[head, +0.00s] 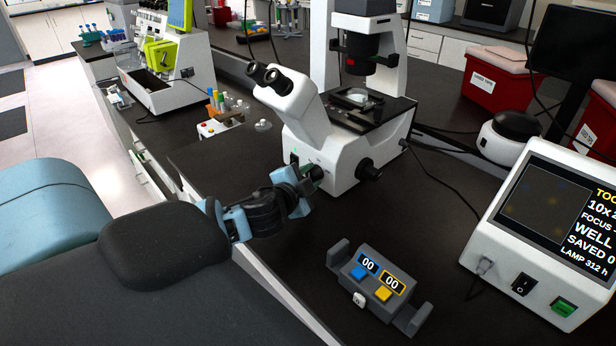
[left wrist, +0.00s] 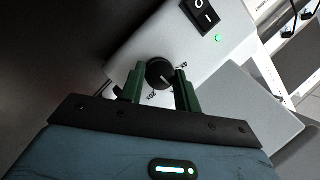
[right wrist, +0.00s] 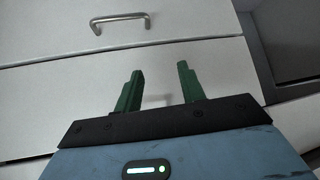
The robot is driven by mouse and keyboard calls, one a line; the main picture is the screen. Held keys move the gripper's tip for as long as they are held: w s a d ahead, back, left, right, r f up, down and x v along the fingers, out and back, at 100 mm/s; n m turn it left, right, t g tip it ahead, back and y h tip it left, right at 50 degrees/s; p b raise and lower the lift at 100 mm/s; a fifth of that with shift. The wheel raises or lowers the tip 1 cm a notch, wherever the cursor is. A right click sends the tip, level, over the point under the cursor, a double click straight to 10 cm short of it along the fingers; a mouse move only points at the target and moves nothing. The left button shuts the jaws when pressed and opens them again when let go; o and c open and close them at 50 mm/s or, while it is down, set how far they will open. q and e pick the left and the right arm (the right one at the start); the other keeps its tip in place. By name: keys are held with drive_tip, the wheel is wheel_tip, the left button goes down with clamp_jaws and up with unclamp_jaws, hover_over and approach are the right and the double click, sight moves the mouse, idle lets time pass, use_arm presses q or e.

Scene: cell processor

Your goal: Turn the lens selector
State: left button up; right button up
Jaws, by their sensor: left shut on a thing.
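The lens selector (left wrist: 160,73) is a round black knob with a pale pointer line, on the white microscope's side panel, with printed magnification marks around it. My left gripper (left wrist: 158,82) has its green fingers on either side of the knob and is shut on it. In the head view the left gripper (head: 312,176) reaches the lower front of the microscope (head: 340,152) and hides the knob. My right gripper (right wrist: 161,72) is open and empty, in front of pale drawers; it does not show in the head view.
A rocker switch (left wrist: 200,14) and a green light (left wrist: 218,38) sit near the knob. A grey two-counter box (head: 372,288) stands on the bench in front. A white monitor (head: 545,235) at right reads "10x" and "WELL". Dark bench between them is clear.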

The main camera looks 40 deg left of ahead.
idle(0.4)
use_arm(q)
drive_tip(key=o, duration=1)
drive_tip(key=shift+v, duration=3.9)
